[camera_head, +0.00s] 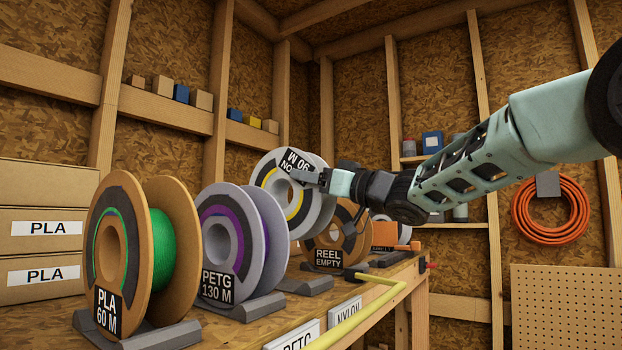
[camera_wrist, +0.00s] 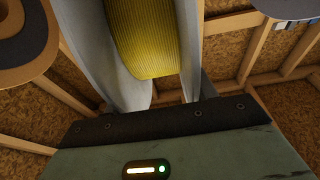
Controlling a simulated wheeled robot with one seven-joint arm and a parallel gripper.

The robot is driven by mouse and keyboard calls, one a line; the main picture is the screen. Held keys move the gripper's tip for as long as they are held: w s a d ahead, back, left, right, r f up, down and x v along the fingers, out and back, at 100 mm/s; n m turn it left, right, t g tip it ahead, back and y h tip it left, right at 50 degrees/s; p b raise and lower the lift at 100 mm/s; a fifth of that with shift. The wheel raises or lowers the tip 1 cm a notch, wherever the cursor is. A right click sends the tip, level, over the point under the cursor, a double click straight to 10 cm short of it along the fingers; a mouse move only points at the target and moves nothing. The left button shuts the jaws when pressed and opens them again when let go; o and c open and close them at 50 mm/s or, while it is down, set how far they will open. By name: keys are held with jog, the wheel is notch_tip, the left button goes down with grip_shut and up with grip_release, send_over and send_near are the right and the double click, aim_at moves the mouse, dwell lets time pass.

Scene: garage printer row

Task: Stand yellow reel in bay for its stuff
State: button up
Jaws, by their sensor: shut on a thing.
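The yellow reel (camera_head: 308,216) has pale grey flanges, yellow filament and a black label that reads tilted, nearly upside down, as NYLON 90 M. My gripper (camera_head: 315,178) is shut on its upper right rim and holds it raised above the bench. In the wrist view the yellow filament (camera_wrist: 145,40) shows between the two flanges, just beyond my gripper body. A grey cradle (camera_head: 303,285) below the held reel looks empty. A NYLON sign (camera_head: 347,313) and a PETG sign (camera_head: 293,337) are on the bench's front edge.
A purple PETG reel (camera_head: 212,235) and a green PLA reel (camera_head: 160,240) stand in cradles to the left. A brown reel labelled REEL EMPTY (camera_head: 348,222) stands just behind the held reel. A yellow rail (camera_head: 365,312) runs along the front edge. PLA boxes (camera_head: 40,245) are at far left.

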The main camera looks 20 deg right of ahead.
aim_at(314, 222)
jog(key=shift+s, duration=0.1)
jog(key=shift+f+b, duration=1.9)
jog(key=shift+f, duration=0.45)
jog(key=shift+f+b, duration=1)
jog(key=shift+f, duration=0.3)
jog(key=shift+f, duration=0.3)
jog(key=shift+f+b, duration=0.6)
jog(key=shift+b, duration=0.05)
jog(key=o, duration=2.2)
jog(key=shift+f, duration=0.1)
